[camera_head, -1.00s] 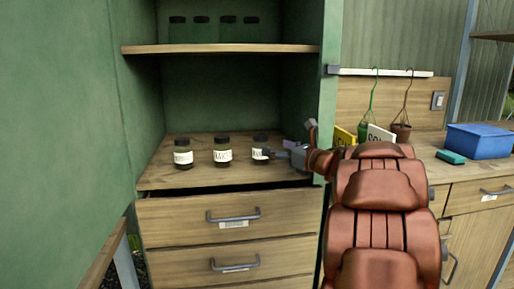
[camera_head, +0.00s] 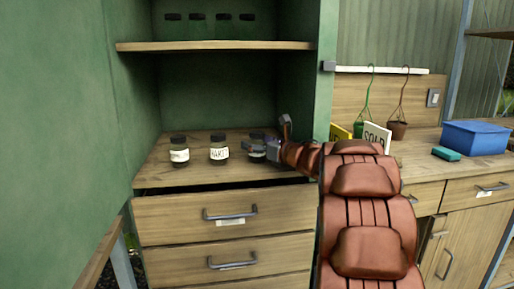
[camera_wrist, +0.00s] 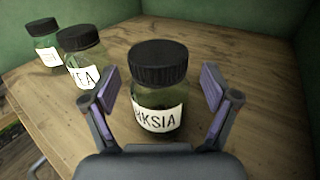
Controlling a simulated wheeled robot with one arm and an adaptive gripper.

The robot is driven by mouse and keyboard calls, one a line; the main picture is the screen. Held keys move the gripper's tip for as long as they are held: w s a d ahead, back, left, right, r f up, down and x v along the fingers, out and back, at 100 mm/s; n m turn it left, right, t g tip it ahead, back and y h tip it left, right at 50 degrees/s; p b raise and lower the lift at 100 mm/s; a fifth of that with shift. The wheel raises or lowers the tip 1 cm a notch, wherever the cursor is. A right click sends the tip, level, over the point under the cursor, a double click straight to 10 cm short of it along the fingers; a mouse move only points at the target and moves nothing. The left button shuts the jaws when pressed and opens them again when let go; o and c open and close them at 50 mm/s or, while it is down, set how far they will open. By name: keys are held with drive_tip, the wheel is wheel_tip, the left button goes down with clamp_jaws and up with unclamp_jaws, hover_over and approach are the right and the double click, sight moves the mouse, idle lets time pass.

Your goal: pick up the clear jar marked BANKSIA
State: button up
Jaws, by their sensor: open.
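The clear jar marked BANKSIA (camera_wrist: 158,92) has a black lid and a white label reading "NKSIA" in the wrist view. It stands upright on the cabinet's wooden surface. My gripper (camera_wrist: 163,90) is open, with one purple-padded finger on each side of the jar and gaps showing between pads and glass. In the head view, the jar (camera_head: 257,146) is the rightmost of three and is partly hidden by my gripper (camera_head: 268,148).
Two similar jars stand to the left, a middle one (camera_head: 219,150) and a left one (camera_head: 179,151). The cabinet's green side wall (camera_head: 318,100) is close on the right.

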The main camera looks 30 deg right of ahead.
drive_tip(key=c, duration=1.4)
